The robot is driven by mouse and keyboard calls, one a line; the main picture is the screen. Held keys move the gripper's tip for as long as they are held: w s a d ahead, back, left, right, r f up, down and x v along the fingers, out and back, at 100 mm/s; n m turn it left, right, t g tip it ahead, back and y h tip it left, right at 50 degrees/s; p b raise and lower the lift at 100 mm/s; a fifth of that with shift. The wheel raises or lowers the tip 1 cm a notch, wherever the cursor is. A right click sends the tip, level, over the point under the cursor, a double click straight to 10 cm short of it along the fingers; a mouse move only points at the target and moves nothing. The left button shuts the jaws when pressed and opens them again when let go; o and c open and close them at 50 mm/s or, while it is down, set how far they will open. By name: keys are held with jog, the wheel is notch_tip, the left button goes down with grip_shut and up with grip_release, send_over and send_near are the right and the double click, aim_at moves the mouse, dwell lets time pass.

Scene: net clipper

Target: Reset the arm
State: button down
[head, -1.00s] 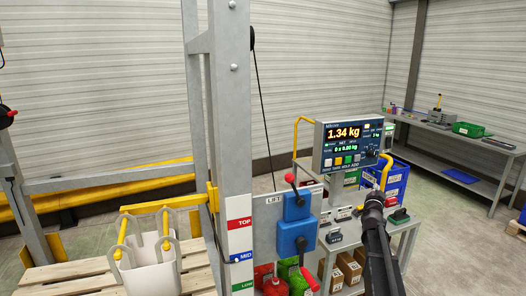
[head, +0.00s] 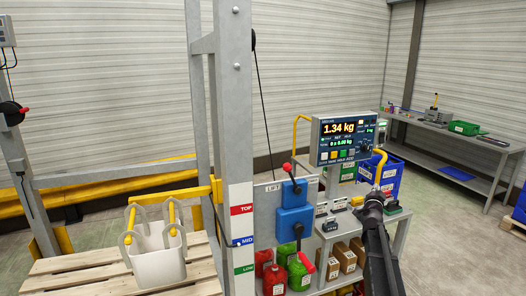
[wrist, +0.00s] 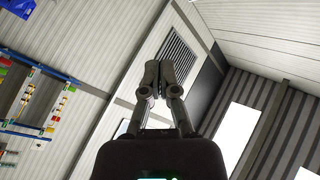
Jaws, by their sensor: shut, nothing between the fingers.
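My gripper (head: 374,197) shows dark at the lower right of the head view. It is in front of the weighing bench, its tip raised just below the scale display. In the wrist view the two grey fingers (wrist: 160,75) are shut together, with nothing held between them. That view looks up past them at the wall and ceiling. My dark arm link runs down from the gripper to the bottom edge of the head view.
A scale display (head: 346,135) reading 1.34 kg stands on the bench. Left of it are a blue lever box (head: 294,222) and a grey post (head: 234,120) with TOP, MID and LOW labels. A white bin (head: 160,265) is at lower left. A grey table (head: 458,140) stands far right.

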jog(key=s+a+f+n+g+y, duration=0.3)
jog(key=s+a+f+n+y, duration=0.25)
jog(key=a, duration=0.55)
jog(key=s+a+f+n+g+y, duration=0.4)
jog(key=s+a+f, duration=0.3)
jog(key=a, duration=0.4)
jog(key=s+a+f+n+g, duration=0.1)
jog(key=s+f+g, duration=0.3)
jog(key=s, duration=1)
jog(key=s+a+f+n+g+h, duration=0.1)
jog(key=s+a+f+g, duration=0.3)
jog(key=s, duration=0.9)
jog(key=n+g, duration=0.1)
jog(key=g, duration=0.1)
jog(key=shift+s+a+f+g, duration=0.35)
jog(key=shift+s+f+g, duration=0.05)
